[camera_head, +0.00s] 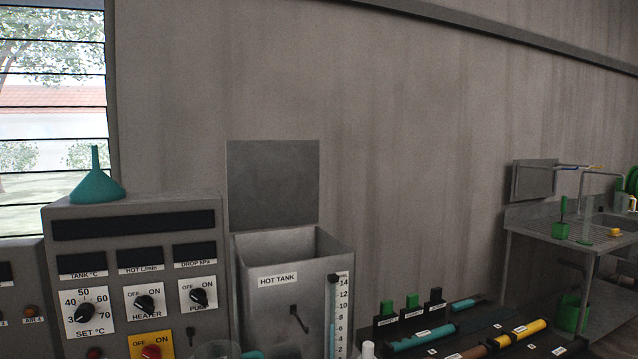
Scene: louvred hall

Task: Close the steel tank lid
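The steel tank (271,303), labelled "HOT TANK", stands in the lower middle of the head view. Its lid (273,184) is a flat grey square plate standing upright at the tank's back edge, so the tank is open at the top. The inner walls show, but the tank's bottom is hidden. A level gauge (335,315) with numbers runs down the front right of the tank. A dark lever-like handle (298,318) is on the front face. Neither of my grippers is in view.
A control panel (135,225) with knobs stands close left of the tank, with a teal funnel (97,183) on top. A dark rack of coloured pipes (470,335) lies to the right. A steel sink bench (560,225) stands far right. The wall behind the lid is bare.

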